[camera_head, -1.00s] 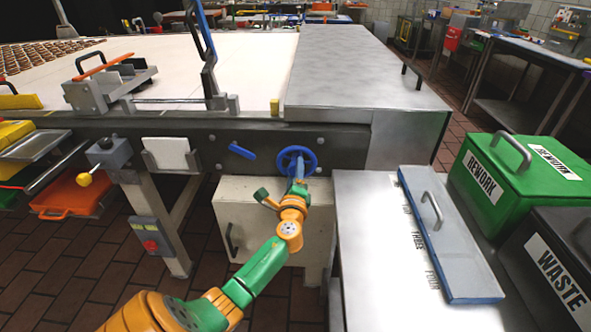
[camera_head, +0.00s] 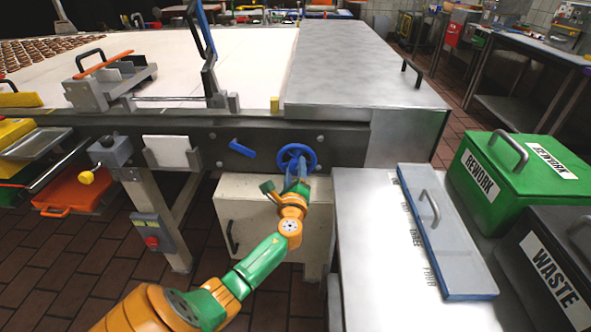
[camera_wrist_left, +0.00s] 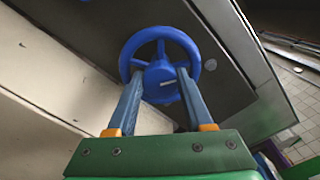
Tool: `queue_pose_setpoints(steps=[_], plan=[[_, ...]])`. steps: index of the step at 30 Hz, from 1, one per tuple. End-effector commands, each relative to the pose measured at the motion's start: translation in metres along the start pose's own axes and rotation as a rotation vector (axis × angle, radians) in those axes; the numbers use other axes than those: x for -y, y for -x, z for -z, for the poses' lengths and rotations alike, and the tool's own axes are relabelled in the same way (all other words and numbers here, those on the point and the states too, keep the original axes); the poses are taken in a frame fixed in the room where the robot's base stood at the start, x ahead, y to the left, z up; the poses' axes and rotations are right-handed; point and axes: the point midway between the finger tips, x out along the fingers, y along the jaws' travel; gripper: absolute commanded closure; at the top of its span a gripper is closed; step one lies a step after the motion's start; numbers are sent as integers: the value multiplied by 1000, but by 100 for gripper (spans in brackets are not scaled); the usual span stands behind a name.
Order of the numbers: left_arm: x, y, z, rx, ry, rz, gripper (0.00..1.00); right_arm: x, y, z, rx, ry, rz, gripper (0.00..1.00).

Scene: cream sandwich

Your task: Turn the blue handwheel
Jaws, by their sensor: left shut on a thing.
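The blue handwheel (camera_head: 297,158) is mounted on the dark side beam of the conveyor table, near the steel cover. It is a round rim with spokes and a hub, and it also shows in the left wrist view (camera_wrist_left: 189,42). My left gripper (camera_head: 297,172) reaches it from the front and below. In the left wrist view the left gripper's two blue-grey fingers (camera_wrist_left: 157,82) lie on either side of the wheel's hub and are shut on it. The exact finger contact at the hub is partly hidden. My right gripper is not in view.
A blue lever (camera_head: 242,149) sits on the beam left of the wheel. A pale cabinet (camera_head: 262,215) stands below. A steel counter (camera_head: 375,240) with a blue-edged lid (camera_head: 450,250) is at right, beside green REWORK (camera_head: 500,190) and dark WASTE (camera_head: 560,265) bins.

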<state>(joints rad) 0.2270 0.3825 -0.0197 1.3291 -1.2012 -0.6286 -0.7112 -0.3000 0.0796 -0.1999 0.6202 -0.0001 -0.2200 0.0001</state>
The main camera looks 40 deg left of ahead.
Motion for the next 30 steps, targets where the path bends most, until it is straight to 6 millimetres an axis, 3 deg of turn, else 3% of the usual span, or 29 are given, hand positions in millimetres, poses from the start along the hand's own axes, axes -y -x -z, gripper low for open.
queue_pose_setpoints(steps=[3, 4, 6, 7, 16, 24, 30], plan=[[-1, 0, 1, -3, 0, -2, 100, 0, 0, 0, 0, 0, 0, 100], [-1, 0, 1, -3, 0, -2, 41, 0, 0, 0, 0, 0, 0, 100], [-1, 0, 1, -2, 0, -2, 22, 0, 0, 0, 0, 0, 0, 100], [-1, 0, 1, -2, 0, -2, 19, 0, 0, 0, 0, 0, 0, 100], [0, 4, 0, -2, 1, 0, 19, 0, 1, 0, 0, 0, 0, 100], [0, 57, 1, -4, 0, -1, 19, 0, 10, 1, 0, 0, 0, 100], [-1, 72, 1, -1, 1, -2, 19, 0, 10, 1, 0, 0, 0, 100]])
